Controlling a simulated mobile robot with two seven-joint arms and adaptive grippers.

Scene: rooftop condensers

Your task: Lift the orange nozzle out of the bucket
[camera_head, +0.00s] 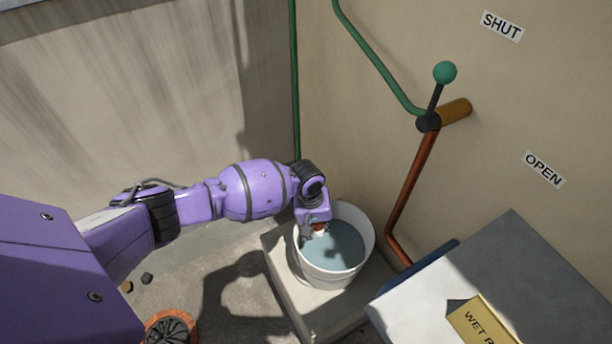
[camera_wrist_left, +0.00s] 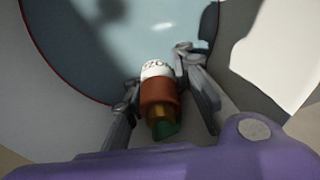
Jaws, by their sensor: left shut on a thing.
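The white bucket (camera_head: 367,225) stands upright on a pale slab and holds blue-grey water. My left gripper (camera_head: 313,232) reaches down over the bucket's left rim, with its fingers inside the mouth. In the left wrist view my left gripper (camera_wrist_left: 157,75) is shut on the orange nozzle (camera_wrist_left: 158,90), one finger on each side. The nozzle has a white printed band at its far end and brass and green parts at its near end. In the head view only a small part of the nozzle (camera_head: 319,227) shows. I cannot tell whether it touches the water. My right gripper is out of view.
A grey-topped box (camera_head: 510,270) with a yellow label stands close to the bucket's right. A lever with a green ball (camera_head: 445,72) and a red-brown pipe (camera_head: 412,185) are on the wall behind. An orange pot (camera_head: 160,322) stands at lower left. Space above the bucket is clear.

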